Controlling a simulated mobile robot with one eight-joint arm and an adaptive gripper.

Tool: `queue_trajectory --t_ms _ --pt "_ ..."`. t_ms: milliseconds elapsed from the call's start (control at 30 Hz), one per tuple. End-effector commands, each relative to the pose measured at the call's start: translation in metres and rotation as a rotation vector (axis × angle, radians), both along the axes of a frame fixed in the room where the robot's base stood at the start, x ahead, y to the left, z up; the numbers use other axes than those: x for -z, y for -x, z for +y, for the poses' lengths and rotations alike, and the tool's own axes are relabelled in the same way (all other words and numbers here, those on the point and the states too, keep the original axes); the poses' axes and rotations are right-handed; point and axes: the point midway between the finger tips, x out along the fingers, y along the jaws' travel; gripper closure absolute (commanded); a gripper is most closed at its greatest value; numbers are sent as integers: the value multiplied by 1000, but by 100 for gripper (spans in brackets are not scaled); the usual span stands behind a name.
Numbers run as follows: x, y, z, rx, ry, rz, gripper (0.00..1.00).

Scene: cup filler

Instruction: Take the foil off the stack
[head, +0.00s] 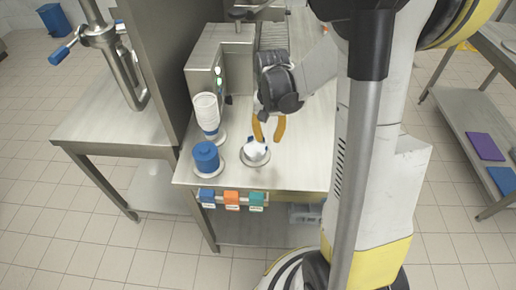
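A small shiny silver-white stack (256,149), which looks like the foil, sits on a round grey holder (256,164) near the front edge of the steel table. My gripper (268,140) points down just above and slightly right of the stack. Its two orange fingers are spread apart with nothing visible between them. I cannot tell single foils apart, or whether the fingertips touch the stack.
A blue lidded-looking object (206,157) stands on a round base left of the foil. A tall stack of white cups (206,112) stands behind it. A steel machine (221,60) rises at the back. Blue, orange (232,198) and teal blocks line the front edge.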

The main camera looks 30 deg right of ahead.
Motion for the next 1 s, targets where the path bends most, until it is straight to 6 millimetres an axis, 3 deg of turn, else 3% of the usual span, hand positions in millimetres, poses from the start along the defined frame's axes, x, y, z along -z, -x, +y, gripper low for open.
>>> queue_trajectory --t_ms 100,267,467,633,1000 --pt "23 0 1 0 0 0 72" --pt "43 0 1 0 0 0 72" --pt "42 0 1 0 0 0 72" --pt "42 0 1 0 0 0 100" --pt "42 0 1 0 0 0 100"
